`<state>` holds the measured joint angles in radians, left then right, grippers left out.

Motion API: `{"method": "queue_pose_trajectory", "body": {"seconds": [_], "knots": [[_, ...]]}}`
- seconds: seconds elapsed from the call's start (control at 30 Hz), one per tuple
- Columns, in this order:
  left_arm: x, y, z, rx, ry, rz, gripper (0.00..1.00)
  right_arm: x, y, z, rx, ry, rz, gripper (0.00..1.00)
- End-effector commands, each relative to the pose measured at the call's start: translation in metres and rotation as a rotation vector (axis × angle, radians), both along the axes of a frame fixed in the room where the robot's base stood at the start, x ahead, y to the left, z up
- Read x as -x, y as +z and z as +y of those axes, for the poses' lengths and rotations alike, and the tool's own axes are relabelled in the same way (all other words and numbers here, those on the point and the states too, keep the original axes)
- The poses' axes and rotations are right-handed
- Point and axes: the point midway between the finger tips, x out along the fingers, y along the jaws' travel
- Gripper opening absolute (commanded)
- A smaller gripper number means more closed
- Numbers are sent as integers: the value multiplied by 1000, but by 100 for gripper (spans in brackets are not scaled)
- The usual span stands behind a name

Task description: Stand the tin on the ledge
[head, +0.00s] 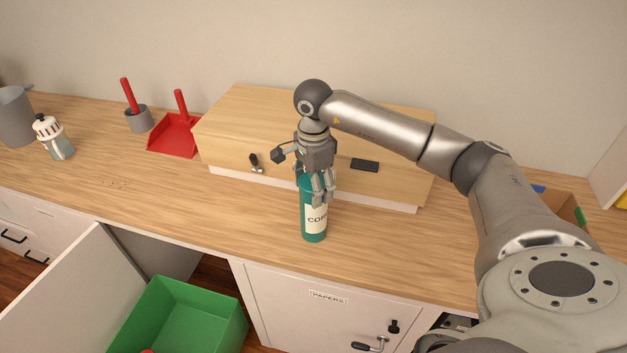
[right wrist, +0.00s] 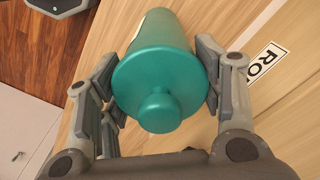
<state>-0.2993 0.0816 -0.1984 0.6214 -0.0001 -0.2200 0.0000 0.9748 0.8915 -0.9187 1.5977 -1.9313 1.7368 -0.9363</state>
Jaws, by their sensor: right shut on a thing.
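The tin (head: 314,222) is a tall teal cylinder with a cream label, partly readable as "CO". In the head view it is upright at the front part of the wooden worktop, in front of the low wooden cabinet. My right gripper (head: 320,190) comes down from above and is shut around the tin's upper part. In the right wrist view the teal lid with its round knob (right wrist: 160,108) sits between the two fingers. I cannot tell whether the tin's base touches the worktop. No part is labelled as the ledge; the cabinet's flat top (head: 255,105) is bare on the left. My left gripper is not in view.
The cabinet front has a small latch (head: 256,163) and a dark plate (head: 365,165). A red dustpan (head: 174,138), a grey cup (head: 139,119), a white-topped bottle (head: 54,140) stand left. Below, a door stands open beside a green crate (head: 190,290). The worktop left of the tin is clear.

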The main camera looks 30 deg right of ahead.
Motion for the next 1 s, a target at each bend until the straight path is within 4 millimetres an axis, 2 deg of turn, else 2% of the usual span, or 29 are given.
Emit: {"method": "queue_pose_trajectory", "body": {"seconds": [0.27,0.3,0.47,0.87,1.0], "knots": [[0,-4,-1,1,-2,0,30,-1,-3,0,0,0,-2,8],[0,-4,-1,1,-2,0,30,0,-4,0,0,0,0,62],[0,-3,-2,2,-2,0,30,0,-3,0,0,0,0,82],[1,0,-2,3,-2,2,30,0,0,0,0,0,0,82],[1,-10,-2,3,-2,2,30,-2,12,0,0,0,-5,82]]}}
